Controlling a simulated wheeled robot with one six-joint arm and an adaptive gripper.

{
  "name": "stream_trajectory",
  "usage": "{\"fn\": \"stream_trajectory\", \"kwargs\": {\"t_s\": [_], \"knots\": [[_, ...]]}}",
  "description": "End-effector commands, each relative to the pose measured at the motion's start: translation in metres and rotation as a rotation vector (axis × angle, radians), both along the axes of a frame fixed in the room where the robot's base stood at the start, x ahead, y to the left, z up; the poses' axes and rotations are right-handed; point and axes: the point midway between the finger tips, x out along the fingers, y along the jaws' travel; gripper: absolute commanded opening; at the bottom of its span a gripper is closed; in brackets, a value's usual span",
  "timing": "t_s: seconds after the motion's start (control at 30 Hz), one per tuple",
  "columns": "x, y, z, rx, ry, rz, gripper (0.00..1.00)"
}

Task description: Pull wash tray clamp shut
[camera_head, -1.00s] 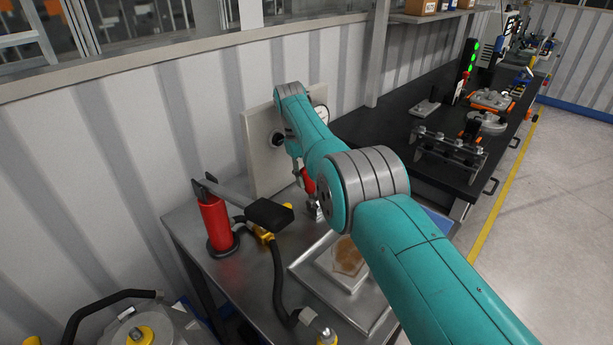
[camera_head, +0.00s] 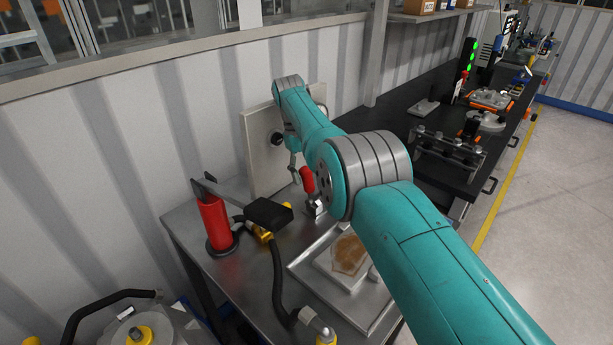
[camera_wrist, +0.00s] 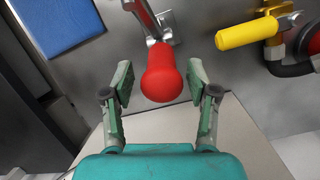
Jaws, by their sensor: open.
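The clamp's red handle (camera_wrist: 160,76) lies between the two fingers of my gripper (camera_wrist: 158,82) in the wrist view. The fingers are open and stand apart from it on both sides. The handle's metal arm and bracket (camera_wrist: 162,27) run up from it to the grey metal surface. In the head view the red handle (camera_head: 307,179) shows just left of my arm, above the bench. The wash tray (camera_head: 307,262) lies on the bench with a tan piece in it, partly hidden by my arm.
A yellow valve handle (camera_wrist: 249,33) sits right of the clamp in the wrist view, and a blue pad (camera_wrist: 65,24) at upper left. A red hand pump (camera_head: 214,222) with a black hose stands at the bench's left. An upright plate (camera_head: 262,155) stands behind.

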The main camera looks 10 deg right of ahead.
Motion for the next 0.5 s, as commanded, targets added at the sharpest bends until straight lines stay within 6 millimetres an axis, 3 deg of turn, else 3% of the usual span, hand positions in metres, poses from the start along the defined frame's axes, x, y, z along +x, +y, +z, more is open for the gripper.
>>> {"fn": "stream_trajectory", "kwargs": {"t_s": [0.3, 0.5], "knots": [[0.0, 0.0, 0.057, -0.001, -0.002, -0.001, 0.59], [0.0, 0.0, 0.078, 0.0, -0.001, -0.001, 0.59]]}}
